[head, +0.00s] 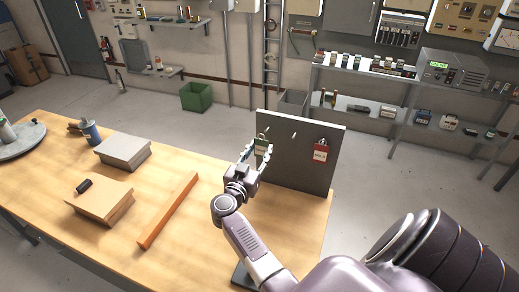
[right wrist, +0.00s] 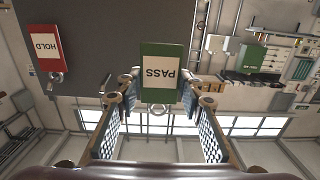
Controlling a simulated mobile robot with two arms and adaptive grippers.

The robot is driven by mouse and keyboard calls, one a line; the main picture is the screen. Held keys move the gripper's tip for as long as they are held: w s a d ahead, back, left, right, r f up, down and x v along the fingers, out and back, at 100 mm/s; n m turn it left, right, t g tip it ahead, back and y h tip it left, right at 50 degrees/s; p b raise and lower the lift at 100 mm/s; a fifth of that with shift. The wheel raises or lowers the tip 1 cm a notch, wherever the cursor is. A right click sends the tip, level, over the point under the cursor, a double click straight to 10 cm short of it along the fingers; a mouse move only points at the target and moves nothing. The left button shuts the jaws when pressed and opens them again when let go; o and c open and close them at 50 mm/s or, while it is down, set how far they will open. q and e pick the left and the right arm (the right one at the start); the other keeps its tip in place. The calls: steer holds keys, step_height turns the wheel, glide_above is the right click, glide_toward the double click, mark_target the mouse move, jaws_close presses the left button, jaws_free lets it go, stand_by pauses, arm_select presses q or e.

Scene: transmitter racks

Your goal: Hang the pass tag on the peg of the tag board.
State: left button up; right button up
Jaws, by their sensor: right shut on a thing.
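The tag board (head: 290,170) is a dark grey upright panel at the right end of the wooden table. The pass tag (head: 260,147), green with a white label, is in my right gripper (head: 258,153) in front of the board's left part. The ring's exact gap to the board cannot be told. My left gripper is out of view.
A red hold tag (head: 320,151) hangs on the board's right side. Bare table lies between the bar and board.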

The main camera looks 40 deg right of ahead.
mark_target(269, 137)
steer(key=shift+w+d, duration=0.15)
steer(key=shift+d, duration=0.05)
stand_by(0.4)
steer(key=shift+p+x, duration=0.4)
steer(key=shift+x, duration=0.85)
steer(key=shift+w+d, duration=0.1)
steer(key=shift+d, duration=0.15)
steer(key=shift+d+f, duration=0.1)
steer(key=shift+w+d+f, duration=0.15)
steer(key=shift+d+f, duration=0.05)
steer(key=shift+f, duration=0.15)
steer(key=shift+w+d, duration=0.1)
steer(key=shift+d, duration=0.1)
steer(key=shift+w+d+f, duration=0.2)
steer(key=shift+w+d, duration=0.05)
steer(key=shift+d, duration=0.2)
stand_by(0.9)
